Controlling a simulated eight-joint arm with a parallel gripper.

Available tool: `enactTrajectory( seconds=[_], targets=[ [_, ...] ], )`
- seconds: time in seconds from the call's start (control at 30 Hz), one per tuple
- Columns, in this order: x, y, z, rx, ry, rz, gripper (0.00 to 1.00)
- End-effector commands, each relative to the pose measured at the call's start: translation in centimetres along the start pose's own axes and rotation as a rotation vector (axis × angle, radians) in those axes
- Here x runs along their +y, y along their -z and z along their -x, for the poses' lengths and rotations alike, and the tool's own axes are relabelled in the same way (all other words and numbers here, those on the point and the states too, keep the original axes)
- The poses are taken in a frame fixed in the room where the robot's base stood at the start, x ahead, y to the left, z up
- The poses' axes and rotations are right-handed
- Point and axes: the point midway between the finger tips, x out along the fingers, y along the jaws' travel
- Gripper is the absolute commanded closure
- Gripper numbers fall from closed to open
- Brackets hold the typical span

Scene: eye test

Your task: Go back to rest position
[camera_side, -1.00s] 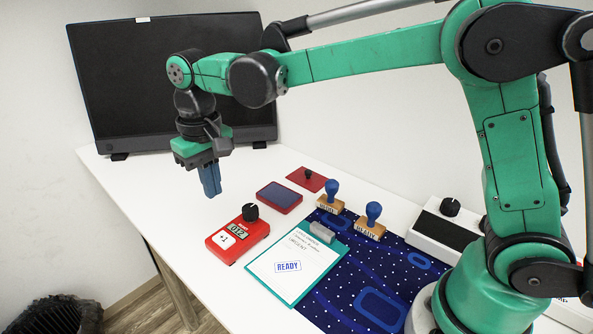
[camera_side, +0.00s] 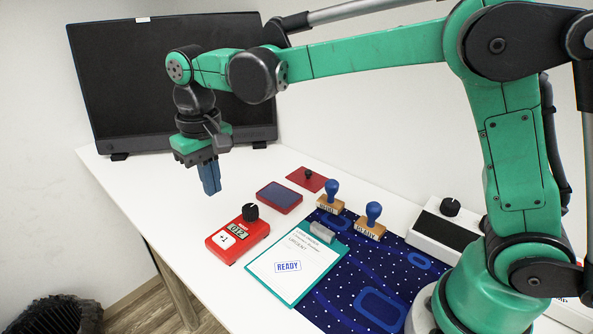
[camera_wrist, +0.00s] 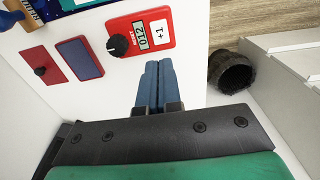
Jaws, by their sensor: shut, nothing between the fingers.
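My gripper (camera_side: 211,191) is shut and empty, its blue fingers pointing down. It hangs in the air above the white table, in front of the black monitor, clear of everything on the table. In the wrist view my gripper (camera_wrist: 158,66) shows its two blue fingers side by side, touching. The tips appear just below the red counter box (camera_wrist: 140,32) in that picture.
On the white table (camera_side: 180,228) are the red counter box (camera_side: 238,240) reading 012, an ink pad (camera_side: 279,197), a clipboard (camera_side: 292,288) marked READY and two blue-handled stamps (camera_side: 372,215) (camera_side: 330,194). A monitor (camera_side: 150,75) stands behind. A dark bin (camera_side: 55,316) is on the floor.

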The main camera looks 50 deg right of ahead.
Motion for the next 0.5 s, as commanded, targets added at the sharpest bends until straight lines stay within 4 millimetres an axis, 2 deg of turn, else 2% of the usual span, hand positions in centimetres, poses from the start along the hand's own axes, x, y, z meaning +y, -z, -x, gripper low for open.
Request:
enactTrajectory(
  seconds=[0.27, 0.37, 0.5],
  targets=[
    [0.3, -0.2, 0.3, 0.013, 0.004, -0.001, 1.0],
    [1.4, -1.0, 1.0, 0.056, 0.014, -0.004, 1.0],
    [3.8, -3.1, 2.4, 0.171, 0.034, -0.005, 1.0]
  ],
)
